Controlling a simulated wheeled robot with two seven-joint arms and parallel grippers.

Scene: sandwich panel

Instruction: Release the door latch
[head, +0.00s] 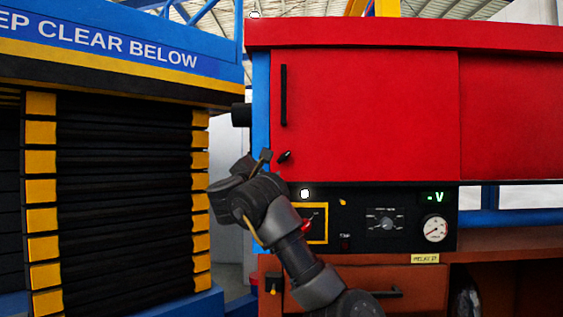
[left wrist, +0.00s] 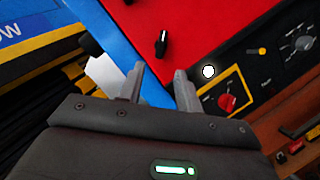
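The red door (head: 365,115) has a long black vertical handle (head: 284,95) near its left edge. The latch, a small black knob (head: 284,157), is at the door's lower left corner. It looks slanted in the head view. In the left wrist view the latch (left wrist: 161,43) lies ahead of the gap between the fingers, apart from them. My left gripper (head: 264,156) is just left of the latch in the head view. Its two grey fingers (left wrist: 160,70) are spread with nothing between them. My right gripper is not in view.
Below the door is a black control panel (head: 365,240) with a lit white button (head: 305,193), a red knob (head: 306,226) in a yellow frame, a dial and a gauge (head: 434,229). A blue post (head: 261,90) borders the door. A black bellows (head: 125,190) stands at left.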

